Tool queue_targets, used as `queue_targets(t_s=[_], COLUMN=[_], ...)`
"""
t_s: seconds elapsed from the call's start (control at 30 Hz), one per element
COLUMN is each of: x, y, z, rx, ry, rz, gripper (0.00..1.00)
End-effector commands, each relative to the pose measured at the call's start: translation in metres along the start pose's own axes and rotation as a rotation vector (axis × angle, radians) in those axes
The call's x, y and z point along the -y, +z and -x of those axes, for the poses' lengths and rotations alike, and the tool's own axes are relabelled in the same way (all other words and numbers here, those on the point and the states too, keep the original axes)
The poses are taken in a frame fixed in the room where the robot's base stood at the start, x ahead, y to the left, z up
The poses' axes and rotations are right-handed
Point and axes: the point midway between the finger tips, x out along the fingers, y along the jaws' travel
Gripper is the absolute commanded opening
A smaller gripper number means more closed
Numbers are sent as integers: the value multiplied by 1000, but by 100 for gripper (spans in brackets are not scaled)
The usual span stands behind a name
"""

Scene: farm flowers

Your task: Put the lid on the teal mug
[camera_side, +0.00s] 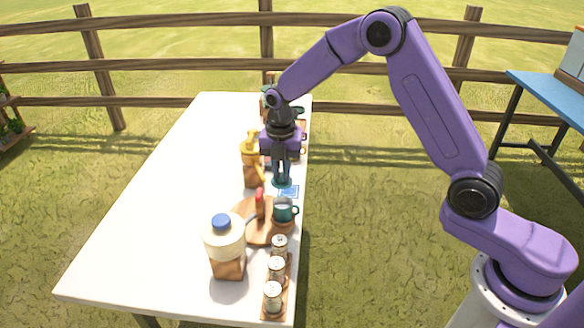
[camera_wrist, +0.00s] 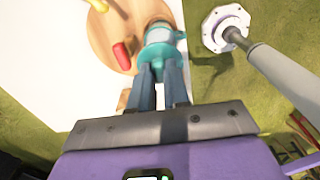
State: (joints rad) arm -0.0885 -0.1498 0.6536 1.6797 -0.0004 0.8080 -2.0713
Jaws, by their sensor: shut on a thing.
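The teal mug (camera_side: 284,211) stands upright near the table's right edge, with its handle to the right. In the side view my gripper (camera_side: 281,176) points down, above and behind the mug, with its fingers close together. It is shut on the teal lid (camera_side: 282,183), held apart from the mug in that view. In the wrist view my gripper (camera_wrist: 159,76) holds the lid (camera_wrist: 158,57) at its fingertips. The mug (camera_wrist: 163,36) shows just beyond, partly hidden by the lid; the gap between them cannot be judged there.
A round wooden board (camera_side: 256,234) with a red object (camera_side: 260,204) lies beside the mug. Several cans (camera_side: 277,268) line the front right edge. A blue-capped jar (camera_side: 223,238) and a yellow figure (camera_side: 250,153) stand leftward. The table's left side is clear.

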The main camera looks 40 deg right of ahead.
Motion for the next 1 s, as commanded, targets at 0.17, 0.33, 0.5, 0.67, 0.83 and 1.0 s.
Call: queue_targets(t_s=[0.17,0.33,0.5,0.67,0.83,1.0], x=[1,1,1,1,1,1], y=[0,0,0,0,0,0], z=[-14,-29,-43,-52,-58,-59], rx=[-1,-1,-1,-1,0,0], ry=[-2,-3,-2,-1,0,1], rz=[1,2,2,1,1,1], gripper=[0,0,0,0,0,0])
